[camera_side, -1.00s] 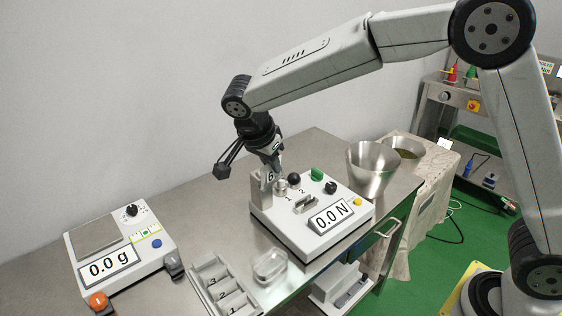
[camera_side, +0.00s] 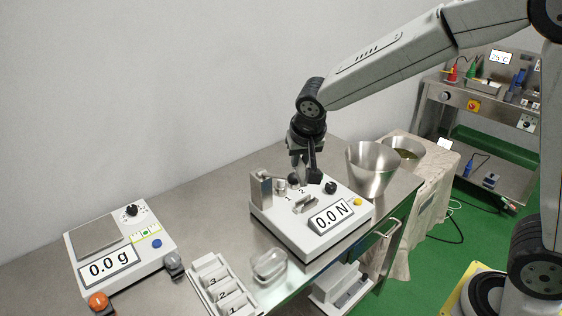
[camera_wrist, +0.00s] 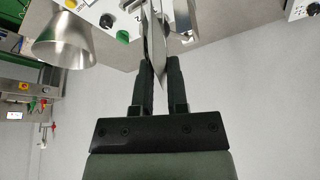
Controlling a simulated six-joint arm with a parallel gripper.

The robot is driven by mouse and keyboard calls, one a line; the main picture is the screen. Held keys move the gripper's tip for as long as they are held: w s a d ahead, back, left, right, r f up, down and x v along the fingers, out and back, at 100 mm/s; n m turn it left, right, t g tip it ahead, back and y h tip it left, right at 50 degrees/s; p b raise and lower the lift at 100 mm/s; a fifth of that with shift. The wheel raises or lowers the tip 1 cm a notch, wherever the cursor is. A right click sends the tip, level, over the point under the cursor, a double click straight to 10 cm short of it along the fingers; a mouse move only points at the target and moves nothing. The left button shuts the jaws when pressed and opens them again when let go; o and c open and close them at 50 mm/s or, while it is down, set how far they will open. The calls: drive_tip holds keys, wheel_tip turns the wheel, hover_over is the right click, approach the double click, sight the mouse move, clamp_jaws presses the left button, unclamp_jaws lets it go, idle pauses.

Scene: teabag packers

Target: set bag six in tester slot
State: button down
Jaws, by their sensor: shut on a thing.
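My gripper (camera_side: 306,178) is over the back part of the white force tester (camera_side: 290,232), which reads 0.0 N. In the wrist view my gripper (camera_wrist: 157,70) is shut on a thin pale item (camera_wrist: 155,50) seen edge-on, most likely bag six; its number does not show. The tester's metal slot piece (camera_side: 305,204) is in front of and below my fingers. Marks 1 and 2 lie beside it. The upright metal post (camera_side: 261,190) stands at the tester's left. My gripper hides the green button in the side view; a green button (camera_wrist: 123,33) shows in the wrist view.
A steel funnel (camera_side: 372,168) stands close right of the tester. A clear tray (camera_side: 269,264) and a numbered rack (camera_side: 222,285) lie at the front. A scale (camera_side: 120,245) reading 0.0 g is at left. The steel bench between scale and tester is clear.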

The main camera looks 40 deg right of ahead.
drive_tip(key=s+d+n+g+y, duration=0.4)
drive_tip(key=d+n+y, duration=0.5)
drive_tip(key=n, duration=1.4)
wheel_tip(320, 180, down, 10)
drive_tip(key=d+h, duration=0.2)
idle(0.8)
drive_tip(key=shift+d+f, duration=0.1)
hover_over(309, 204)
wheel_tip(309, 204, down, 8)
drive_tip(key=shift+f, duration=0.1)
drive_tip(key=shift+w+d+f, duration=0.15)
drive_tip(key=shift+w+f, duration=0.4)
